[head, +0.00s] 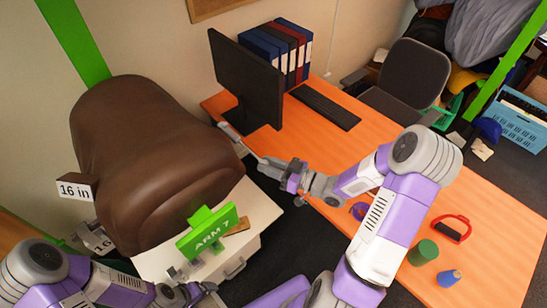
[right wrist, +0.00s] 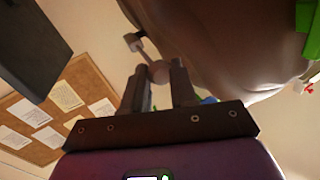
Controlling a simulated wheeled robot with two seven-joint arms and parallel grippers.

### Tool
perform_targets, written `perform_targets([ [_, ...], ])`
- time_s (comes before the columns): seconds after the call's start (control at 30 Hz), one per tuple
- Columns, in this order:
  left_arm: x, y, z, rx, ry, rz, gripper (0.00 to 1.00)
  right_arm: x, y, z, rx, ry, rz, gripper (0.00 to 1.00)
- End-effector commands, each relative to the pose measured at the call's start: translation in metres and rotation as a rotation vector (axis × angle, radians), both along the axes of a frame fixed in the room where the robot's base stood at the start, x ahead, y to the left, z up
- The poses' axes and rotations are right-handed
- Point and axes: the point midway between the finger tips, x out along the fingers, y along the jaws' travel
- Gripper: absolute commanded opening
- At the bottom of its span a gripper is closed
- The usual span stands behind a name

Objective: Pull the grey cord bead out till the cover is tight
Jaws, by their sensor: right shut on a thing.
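The brown cover (head: 150,160) sits over a rounded saddle form and looks smooth, with folds along its lower front. My right gripper (head: 264,163) is at the cover's right edge. In the right wrist view my right gripper (right wrist: 159,85) has the small grey bead (right wrist: 159,71) between its fingertips and is shut on it. A thin cord runs from the bead to a small pale block (right wrist: 133,42) beside the cover, which also shows in that view (right wrist: 215,45). My left gripper (head: 200,292) is low in the head view, below the green sign; its jaws are unclear.
A green "ARM 7" sign (head: 209,238) stands on the pale cabinet (head: 262,212) before the cover. A "16 in" tag (head: 75,190) is at the left. The orange desk (head: 310,130) holds a monitor (head: 246,80), keyboard (head: 325,107) and binders (head: 283,50).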

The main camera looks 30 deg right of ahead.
Motion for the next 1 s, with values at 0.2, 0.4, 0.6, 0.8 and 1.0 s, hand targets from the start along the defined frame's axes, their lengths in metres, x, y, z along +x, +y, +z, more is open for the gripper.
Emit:
perform_targets([
  [0.2, 0.0, 0.0, 0.0, 0.0, 0.0, 0.001, 0.89, 0.0, 0.0, 0.0, -0.001, 0.0, 0.0, 0.0],
  [0.4, 0.0, 0.0, 0.0, 0.0, 0.0, 0.001, 0.89, -0.001, -0.001, 0.0, 0.0, 0.0, -0.003, 0.5],
  [0.6, 0.0, 0.0, 0.0, 0.0, 0.0, 0.001, 0.89, -0.001, -0.001, 0.0, 0.0, 0.0, -0.002, 0.54],
  [0.8, 0.0, 0.0, -0.001, 0.0, 0.0, 0.001, 0.89, -0.006, -0.006, 0.0, -0.002, 0.001, -0.006, 0.54],
  [1.0, 0.0, 0.0, -0.002, 0.0, 0.0, 0.001, 0.89, -0.033, -0.025, -0.001, -0.003, 0.0, -0.007, 0.54],
])
